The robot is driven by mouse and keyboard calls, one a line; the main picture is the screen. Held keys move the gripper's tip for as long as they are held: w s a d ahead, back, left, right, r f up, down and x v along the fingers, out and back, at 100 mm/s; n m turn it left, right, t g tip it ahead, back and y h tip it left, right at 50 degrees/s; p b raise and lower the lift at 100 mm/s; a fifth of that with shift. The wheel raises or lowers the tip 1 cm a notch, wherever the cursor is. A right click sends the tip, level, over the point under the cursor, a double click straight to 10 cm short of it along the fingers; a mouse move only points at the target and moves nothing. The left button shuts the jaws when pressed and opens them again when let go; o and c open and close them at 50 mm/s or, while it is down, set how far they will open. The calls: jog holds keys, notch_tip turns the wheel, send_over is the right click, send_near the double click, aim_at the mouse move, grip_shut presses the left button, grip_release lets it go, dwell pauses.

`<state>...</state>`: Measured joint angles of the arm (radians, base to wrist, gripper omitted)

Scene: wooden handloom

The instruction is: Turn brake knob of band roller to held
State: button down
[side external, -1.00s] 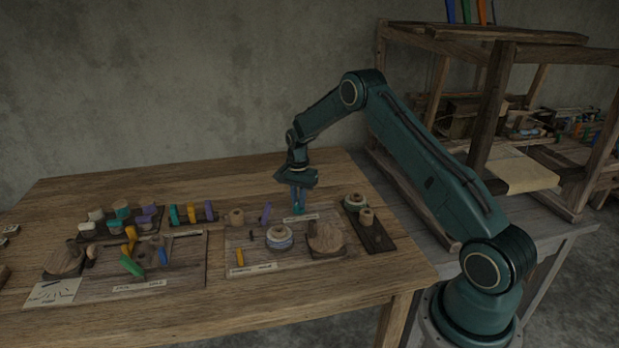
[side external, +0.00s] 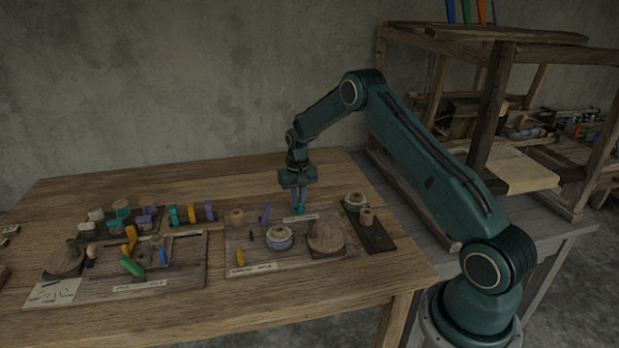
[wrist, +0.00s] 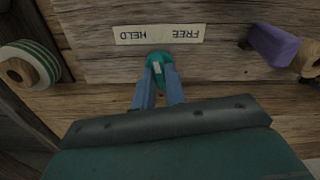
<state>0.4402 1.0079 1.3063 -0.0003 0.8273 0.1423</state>
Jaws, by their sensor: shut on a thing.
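The brake knob (wrist: 159,58) is a small teal knob with a pale mark on it, at the edge of a wooden board. Beside it is a paper label (wrist: 160,34) reading FREE and HELD, upside down in the wrist view, with HELD on the left. My gripper (wrist: 158,72) is shut on the knob, with a blue finger on each side. In the side view my gripper (side external: 299,205) points straight down at the knob. The fingers partly hide the knob, and I cannot tell exactly which word its mark faces.
A purple peg (wrist: 274,45) and a wooden spool stand to the right in the wrist view. A striped band roll (wrist: 30,62) lies to the left. In the side view a round wooden disc (side external: 325,238) and a wound spool (side external: 279,238) are nearby on the board.

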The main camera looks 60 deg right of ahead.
jog(key=n, duration=0.5)
jog(key=shift+n, duration=0.3)
dwell(0.4)
jog(key=c, duration=1.4)
grip_release()
jog(key=shift+c, duration=0.2)
notch_tip(320, 180, up, 14)
